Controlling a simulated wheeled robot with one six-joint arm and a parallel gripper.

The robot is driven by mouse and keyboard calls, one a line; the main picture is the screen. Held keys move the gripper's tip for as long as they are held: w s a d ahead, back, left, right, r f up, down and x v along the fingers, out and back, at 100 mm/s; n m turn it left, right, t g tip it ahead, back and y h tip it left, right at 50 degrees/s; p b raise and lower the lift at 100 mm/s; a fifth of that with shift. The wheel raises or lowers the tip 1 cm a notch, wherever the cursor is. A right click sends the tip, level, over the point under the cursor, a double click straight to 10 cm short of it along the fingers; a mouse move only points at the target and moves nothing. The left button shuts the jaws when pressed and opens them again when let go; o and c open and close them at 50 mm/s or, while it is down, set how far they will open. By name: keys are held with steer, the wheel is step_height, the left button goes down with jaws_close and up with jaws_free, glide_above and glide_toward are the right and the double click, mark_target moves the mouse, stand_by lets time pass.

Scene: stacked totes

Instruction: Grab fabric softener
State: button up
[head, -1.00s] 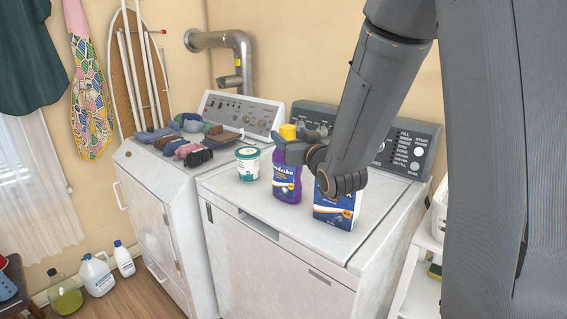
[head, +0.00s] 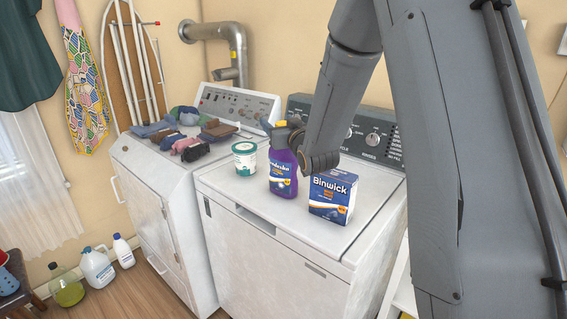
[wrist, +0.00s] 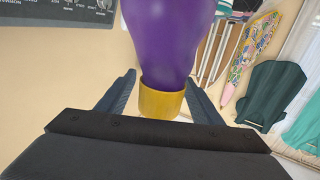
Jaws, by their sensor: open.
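The fabric softener is most likely the purple bottle (head: 283,176) with a yellow cap, upright on the right-hand machine. In the wrist view the purple bottle (wrist: 168,40) fills the top centre, its yellow cap (wrist: 161,101) lying between my two open fingers. My gripper (wrist: 160,92) is open around the cap, with a visible gap on each side. In the head view my gripper (head: 281,131) is at the bottle's top and hides part of the cap.
A blue Binwick box (head: 333,196) stands close to the right of the bottle, and a white tub (head: 245,158) to its left. Folded clothes (head: 185,136) lie on the left machine (head: 163,190). The front of the right machine's top (head: 262,217) is clear.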

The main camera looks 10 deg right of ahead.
jaws_close()
steer(key=shift+r, duration=0.1)
stand_by(0.4)
